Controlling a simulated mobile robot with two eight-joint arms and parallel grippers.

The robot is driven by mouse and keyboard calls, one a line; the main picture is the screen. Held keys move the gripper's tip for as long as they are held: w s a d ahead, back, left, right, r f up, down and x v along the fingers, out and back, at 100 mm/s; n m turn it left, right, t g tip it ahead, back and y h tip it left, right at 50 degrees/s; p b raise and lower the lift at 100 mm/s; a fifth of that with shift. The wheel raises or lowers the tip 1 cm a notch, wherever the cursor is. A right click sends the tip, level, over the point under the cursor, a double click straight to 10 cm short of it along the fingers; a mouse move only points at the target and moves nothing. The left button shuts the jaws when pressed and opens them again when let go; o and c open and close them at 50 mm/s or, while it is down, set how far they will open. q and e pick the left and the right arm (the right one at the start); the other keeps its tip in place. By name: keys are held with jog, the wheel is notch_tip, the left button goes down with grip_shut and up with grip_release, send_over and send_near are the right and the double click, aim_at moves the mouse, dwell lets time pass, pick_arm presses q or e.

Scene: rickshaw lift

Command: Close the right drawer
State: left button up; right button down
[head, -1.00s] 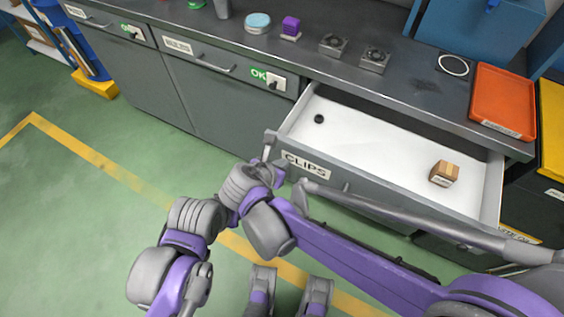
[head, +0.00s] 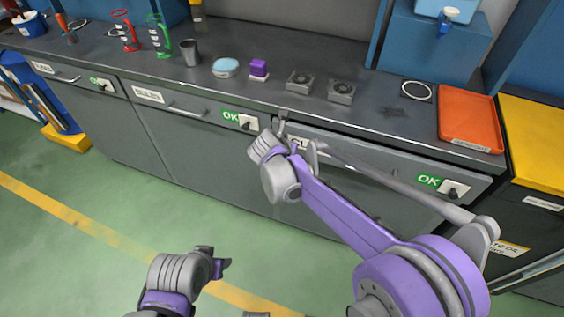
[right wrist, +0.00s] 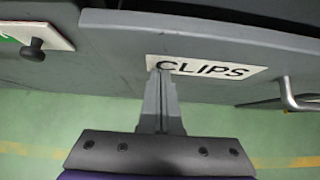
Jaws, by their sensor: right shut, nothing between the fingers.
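The right drawer (head: 400,172), with a grey front, sits in the bench with its inside hidden.
A bar handle (right wrist: 296,98) stands out from the drawer front.

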aim_at(293, 138)
jog(key=w, duration=0.1)
jog(key=w+d, duration=0.1)
jog(key=w, duration=0.1)
jog(key=shift+w, duration=0.2)
pick_arm(q)
jog(key=shift+s, duration=0.15)
pick_arm(e)
jog(key=shift+w+r, duration=0.1)
jog(key=shift+r, duration=0.05)
